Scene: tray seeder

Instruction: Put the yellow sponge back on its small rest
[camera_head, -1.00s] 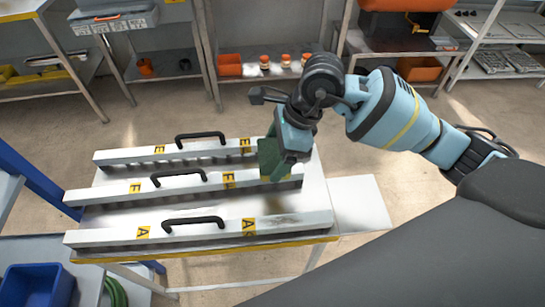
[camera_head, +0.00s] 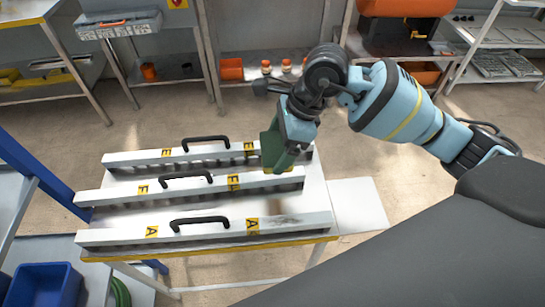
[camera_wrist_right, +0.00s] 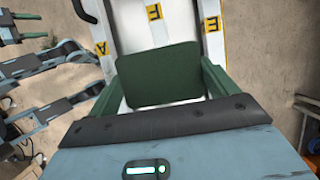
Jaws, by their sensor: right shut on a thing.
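My right gripper (camera_head: 277,155) is over the right end of the white bars on the table, near the middle and far bars. It is shut on a block-shaped thing with a green face (camera_wrist_right: 160,74), which fits between the two green fingers in the right wrist view. I cannot make out the small rest in either view.
The table (camera_head: 318,205) bears three white bars (camera_head: 205,235) with black handles and yellow letter labels. A white panel (camera_head: 357,206) extends at its right. A blue bin (camera_head: 42,285) stands at the lower left. Shelves with orange containers (camera_head: 231,69) line the back.

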